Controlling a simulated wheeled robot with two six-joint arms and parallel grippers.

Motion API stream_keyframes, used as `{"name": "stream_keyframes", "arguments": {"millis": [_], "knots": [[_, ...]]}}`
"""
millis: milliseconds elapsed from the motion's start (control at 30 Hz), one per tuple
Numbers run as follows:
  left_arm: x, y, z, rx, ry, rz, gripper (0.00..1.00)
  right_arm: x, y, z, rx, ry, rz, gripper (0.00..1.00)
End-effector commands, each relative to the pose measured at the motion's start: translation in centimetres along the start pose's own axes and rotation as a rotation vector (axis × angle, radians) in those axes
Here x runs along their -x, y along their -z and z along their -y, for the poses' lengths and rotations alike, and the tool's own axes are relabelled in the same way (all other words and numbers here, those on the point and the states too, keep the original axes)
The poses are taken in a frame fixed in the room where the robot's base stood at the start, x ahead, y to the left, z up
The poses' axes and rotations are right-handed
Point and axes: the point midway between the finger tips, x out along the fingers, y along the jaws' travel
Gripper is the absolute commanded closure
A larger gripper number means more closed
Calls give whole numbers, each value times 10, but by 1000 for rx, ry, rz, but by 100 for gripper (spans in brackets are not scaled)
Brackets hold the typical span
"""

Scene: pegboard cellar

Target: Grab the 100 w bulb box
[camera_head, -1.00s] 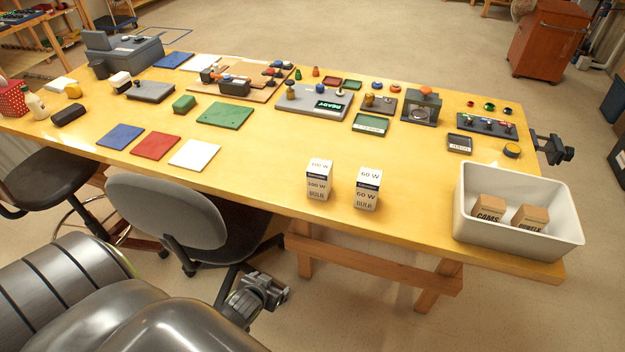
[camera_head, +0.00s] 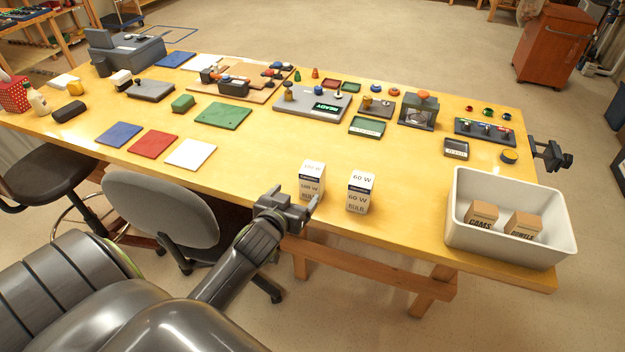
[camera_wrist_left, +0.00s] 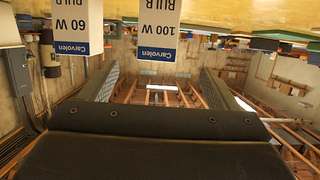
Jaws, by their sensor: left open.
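The 100 W bulb box (camera_head: 312,178), white with a dark blue band, stands upright on the yellow table near its front edge. Its lower front is close behind my left gripper (camera_head: 296,200), which is open and empty at the table's front edge. In the left wrist view the 100 W box (camera_wrist_left: 158,32) appears upside down, ahead of and between the two spread fingers, not gripped. The similar 60 W bulb box (camera_head: 359,193) stands just to its right; it also shows in the left wrist view (camera_wrist_left: 78,28). My right gripper is not in view.
A white bin (camera_head: 462,240) holding two cardboard boxes stands at the table's right end. Blue, red and white mats (camera_head: 190,153) lie to the left. A grey chair (camera_head: 160,208) stands at the front edge.

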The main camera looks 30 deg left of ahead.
Motion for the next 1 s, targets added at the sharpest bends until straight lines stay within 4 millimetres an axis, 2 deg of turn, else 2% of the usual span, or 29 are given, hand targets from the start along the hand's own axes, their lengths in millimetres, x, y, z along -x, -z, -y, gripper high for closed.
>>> {"name": "stream_keyframes", "arguments": {"millis": [100,400,767,1000], "knots": [[-20,2,0,0,0,0,18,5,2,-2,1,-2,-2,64],[-61,1,0,0,0,1,18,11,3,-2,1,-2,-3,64],[-80,2,-1,0,0,0,18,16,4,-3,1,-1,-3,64],[-107,4,-4,0,0,1,18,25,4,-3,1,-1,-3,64]]}}
